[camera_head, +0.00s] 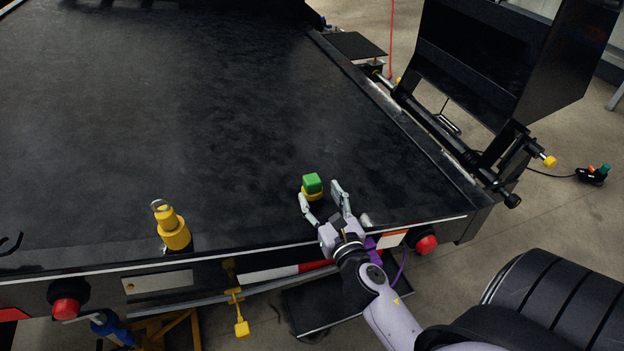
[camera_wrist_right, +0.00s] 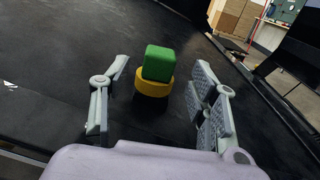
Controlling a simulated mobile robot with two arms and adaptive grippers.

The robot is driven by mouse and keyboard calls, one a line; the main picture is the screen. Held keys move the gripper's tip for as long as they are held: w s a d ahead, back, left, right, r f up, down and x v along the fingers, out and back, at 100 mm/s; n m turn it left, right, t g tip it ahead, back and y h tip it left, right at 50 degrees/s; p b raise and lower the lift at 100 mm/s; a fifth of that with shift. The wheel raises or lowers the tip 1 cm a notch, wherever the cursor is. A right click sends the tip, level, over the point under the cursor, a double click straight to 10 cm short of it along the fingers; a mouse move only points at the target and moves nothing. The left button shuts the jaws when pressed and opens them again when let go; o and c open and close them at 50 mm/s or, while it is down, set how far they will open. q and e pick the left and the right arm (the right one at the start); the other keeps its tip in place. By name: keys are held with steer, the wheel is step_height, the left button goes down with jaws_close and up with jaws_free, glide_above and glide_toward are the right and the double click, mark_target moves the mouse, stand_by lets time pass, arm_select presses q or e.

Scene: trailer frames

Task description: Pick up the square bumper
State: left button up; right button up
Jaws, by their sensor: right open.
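The square bumper is a green block (camera_head: 312,183) with rounded edges, seated on a yellow round base (camera_head: 312,196) on the black trailer bed near its rear edge. My right gripper (camera_head: 323,199) is open, with one finger on each side of the bumper and a gap to it. In the right wrist view the green block (camera_wrist_right: 159,63) and yellow base (camera_wrist_right: 154,87) stand just beyond and between the two open fingertips (camera_wrist_right: 161,65). My left gripper is not in view.
A yellow cylindrical fitting (camera_head: 173,230) stands on the bed edge at left. Red round bumpers (camera_head: 426,244) (camera_head: 66,308) sit on the rear frame below the edge. A black upright panel (camera_head: 500,60) stands at right. The bed (camera_head: 150,110) beyond the bumper is clear.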

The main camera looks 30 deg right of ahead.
mark_target(315, 185)
steer(key=x, duration=0.4)
steer(key=shift+w+r+p, duration=0.25)
steer(key=shift+w+p, duration=0.05)
steer(key=shift+w, duration=0.1)
steer(key=shift+w+d, duration=0.15)
steer(key=shift+w, duration=0.35)
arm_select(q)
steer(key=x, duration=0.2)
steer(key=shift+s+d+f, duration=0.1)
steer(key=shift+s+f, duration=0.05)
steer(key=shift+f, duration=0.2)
arm_select(e)
steer(key=shift+c, duration=0.5)
steer(key=c, duration=1.1)
steer(key=shift+r, duration=0.1)
steer(key=shift+c, duration=0.2)
